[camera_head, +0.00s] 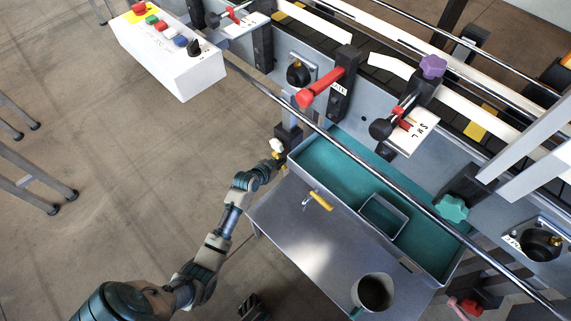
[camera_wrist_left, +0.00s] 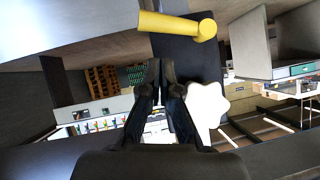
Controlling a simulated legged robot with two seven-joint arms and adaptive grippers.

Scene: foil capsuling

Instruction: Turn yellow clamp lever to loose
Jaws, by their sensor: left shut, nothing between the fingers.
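The yellow clamp lever (camera_wrist_left: 178,24) crosses the top of the left wrist view. It is a short bar with a round knob end, in front of a dark block (camera_wrist_left: 190,62). My left gripper (camera_wrist_left: 161,70) is shut and empty, its fingertips just below the lever in that picture; I cannot tell whether they touch it. A white star-shaped knob (camera_wrist_left: 208,106) is right of the fingers. In the head view my left gripper (camera_head: 277,163) is at the clamp by the left end of the teal tray, largely covering the lever.
The teal tray (camera_head: 330,172) and a long rail (camera_head: 360,156) lie close to the right. A red lever (camera_head: 318,88) is above.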

